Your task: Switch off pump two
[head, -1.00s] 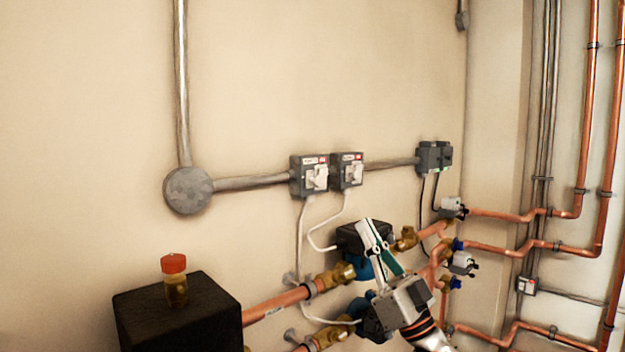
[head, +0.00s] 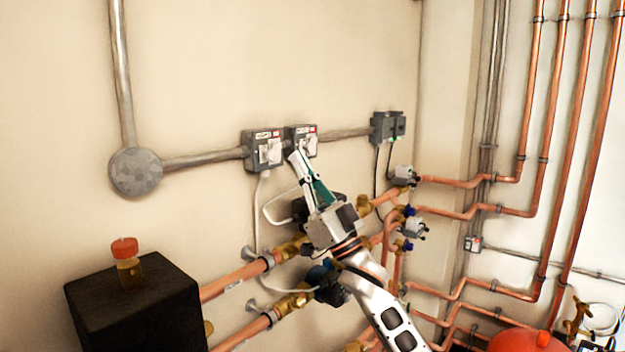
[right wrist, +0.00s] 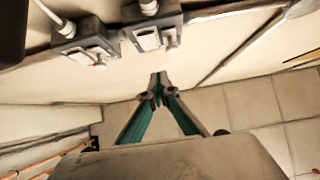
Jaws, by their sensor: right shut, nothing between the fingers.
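Two grey switch boxes with white handles and small red marks are on the wall in the head view, the left one (head: 263,151) and the right one (head: 308,136). Their labels are too small to read. My right gripper (head: 296,158) is shut and empty; its tips overlap the lower left of the right box in the head view. In the right wrist view, the shut fingertips (right wrist: 159,76) appear apart from both boxes, with one box (right wrist: 152,33) above them and the other (right wrist: 86,42) above and left. My left gripper is not in view.
Copper pipes (head: 237,276) with brass valves run below the boxes, close to my right arm. A black block (head: 135,305) with a red-capped bottle (head: 128,262) stands at lower left. A grey box (head: 387,127) is right of the switches. The wall above is clear.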

